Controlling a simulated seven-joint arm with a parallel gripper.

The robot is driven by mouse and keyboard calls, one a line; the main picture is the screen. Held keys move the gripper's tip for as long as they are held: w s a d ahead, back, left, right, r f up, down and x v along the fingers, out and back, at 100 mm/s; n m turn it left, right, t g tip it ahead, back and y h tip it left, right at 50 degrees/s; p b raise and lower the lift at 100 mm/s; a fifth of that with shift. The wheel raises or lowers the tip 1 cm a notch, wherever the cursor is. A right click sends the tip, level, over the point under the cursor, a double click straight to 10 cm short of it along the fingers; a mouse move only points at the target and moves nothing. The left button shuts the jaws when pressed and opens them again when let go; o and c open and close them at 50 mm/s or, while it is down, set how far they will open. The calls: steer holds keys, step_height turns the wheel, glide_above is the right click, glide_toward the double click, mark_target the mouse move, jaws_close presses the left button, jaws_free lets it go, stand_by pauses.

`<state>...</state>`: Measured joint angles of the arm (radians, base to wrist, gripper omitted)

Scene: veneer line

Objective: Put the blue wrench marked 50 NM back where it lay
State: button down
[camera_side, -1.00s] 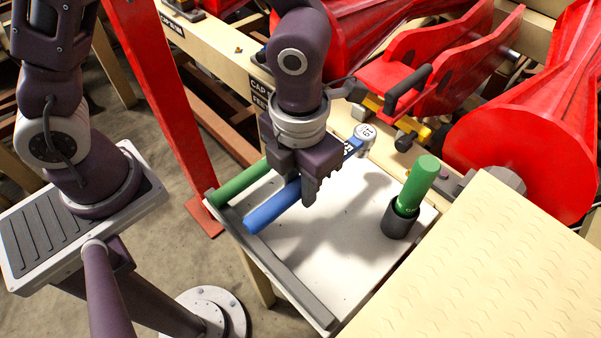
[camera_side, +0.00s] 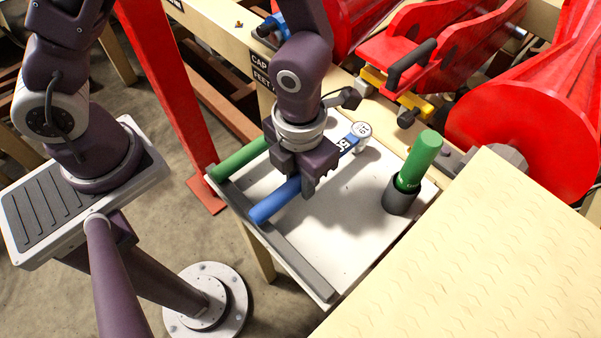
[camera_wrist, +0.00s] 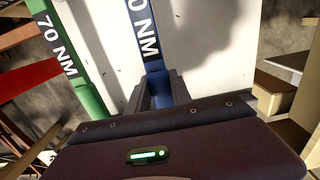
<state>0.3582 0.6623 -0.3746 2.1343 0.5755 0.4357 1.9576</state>
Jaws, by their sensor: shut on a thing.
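The blue wrench (camera_side: 275,203) is in my gripper (camera_side: 308,189), which is shut around its shaft. Its handle end points to the front left, near the grey rail (camera_side: 290,262) of the white tray (camera_side: 335,235). Its round pale head (camera_side: 361,130) points to the back right. In the wrist view the blue wrench (camera_wrist: 146,35) shows "0 NM"; the first digit is cut off. The wrench is low over the tray; I cannot tell whether it touches. A green wrench marked 70 NM (camera_wrist: 62,50) lies beside it on the left, also visible in the side view (camera_side: 240,158).
A green cylinder (camera_side: 418,160) stands tilted in a dark cup (camera_side: 399,200) on the tray's right side. A cream stack (camera_side: 480,250) borders the tray at right. Red machinery (camera_side: 530,110) stands behind. The tray's front middle is bare.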

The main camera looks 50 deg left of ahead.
steer(key=shift+f, duration=0.6)
stand_by(0.3)
steer(key=c, duration=1.1)
jaws_free()
steer(key=shift+r, duration=4.05)
